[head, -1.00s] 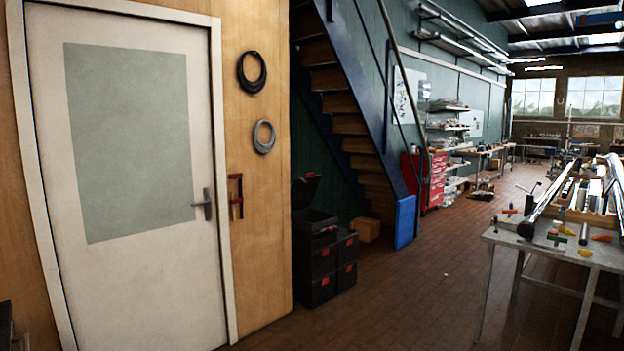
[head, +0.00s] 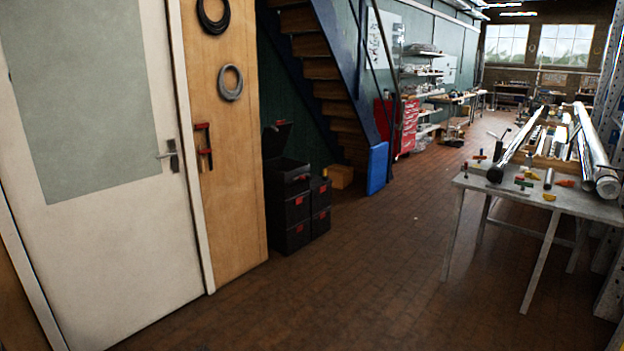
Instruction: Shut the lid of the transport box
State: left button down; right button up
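A black box (head: 289,183) with its lid (head: 276,139) standing open sits on top of a stack of black cases beside the wooden wall panel. It is the only open-lidded box I see, and I cannot tell for sure that it is the transport box. The inside of the box is too dark to make out. Neither of my grippers is in view.
Black cases with red latches (head: 321,208) stand beside the stack. A blue panel (head: 377,168) leans by the stairs (head: 335,90). A workbench (head: 560,200) with metal tubes stands at right. The brick floor (head: 370,270) between is clear. A closed white door (head: 110,250) is at left.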

aim_at(274, 139)
jog(key=i, duration=6.1)
